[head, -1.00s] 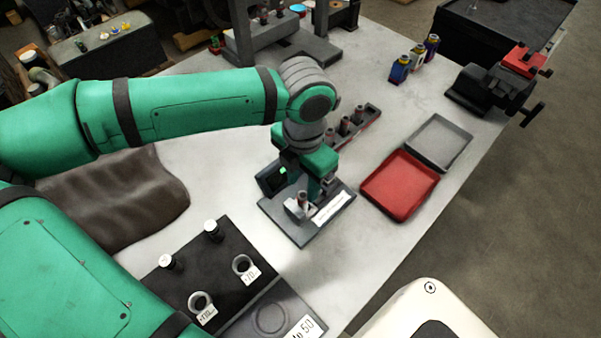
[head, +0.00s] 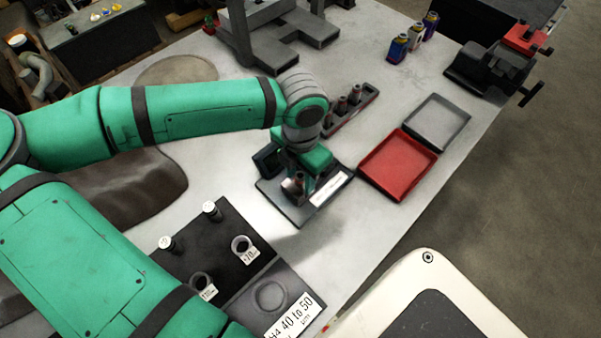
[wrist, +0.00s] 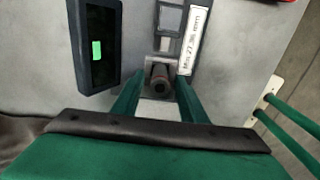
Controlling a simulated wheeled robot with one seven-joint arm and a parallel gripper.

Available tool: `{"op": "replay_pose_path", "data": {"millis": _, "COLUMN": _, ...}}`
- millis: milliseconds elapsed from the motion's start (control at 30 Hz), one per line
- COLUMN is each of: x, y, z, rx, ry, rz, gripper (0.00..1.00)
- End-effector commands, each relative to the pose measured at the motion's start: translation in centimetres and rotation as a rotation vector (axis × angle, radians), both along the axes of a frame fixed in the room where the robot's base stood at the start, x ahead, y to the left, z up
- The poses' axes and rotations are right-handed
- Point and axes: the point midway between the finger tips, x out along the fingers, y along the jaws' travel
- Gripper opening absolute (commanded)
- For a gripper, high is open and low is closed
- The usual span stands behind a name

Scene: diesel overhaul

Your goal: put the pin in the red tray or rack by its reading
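The pin (wrist: 160,82), dark with a reddish band, stands in the grey block of the measuring stand (head: 338,198). In the wrist view my gripper (wrist: 159,88) has its two green fingers on either side of the pin, with small gaps seemingly left; contact is not visible. In the head view the gripper (head: 309,185) is low over the stand. The stand's display (wrist: 97,48) has a small green lit patch, too small to read. Its label (wrist: 191,42) seems to read "Min 27.96 mm". The red tray (head: 398,166) is empty. The dark rack (head: 366,104) holds several pins.
An empty grey tray (head: 437,122) adjoins the red one. A black block (head: 222,252) with two holes and white-topped plugs stands in front. A vise (head: 497,68) and small bottles (head: 414,38) are farther back. A brown cloth (head: 130,190) lies left. Bare table lies between stand and red tray.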

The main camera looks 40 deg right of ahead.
Motion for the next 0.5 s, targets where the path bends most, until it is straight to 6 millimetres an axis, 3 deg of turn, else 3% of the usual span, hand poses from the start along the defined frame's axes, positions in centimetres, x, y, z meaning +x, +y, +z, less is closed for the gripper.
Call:
{"op": "replay_pose_path", "data": {"millis": 33, "x": 0.0, "y": 0.0, "z": 0.01, "rx": 0.0, "ry": 0.0, "rz": 0.0, "gripper": 0.39}}
{"op": "replay_pose_path", "data": {"millis": 200, "x": 0.0, "y": 0.0, "z": 0.02, "rx": 0.0, "ry": 0.0, "rz": 0.0, "gripper": 0.0}}
{"op": "replay_pose_path", "data": {"millis": 500, "x": 0.04, "y": -0.03, "z": 0.64, "rx": -0.001, "ry": -0.001, "rz": 0.0, "gripper": 0.0}}
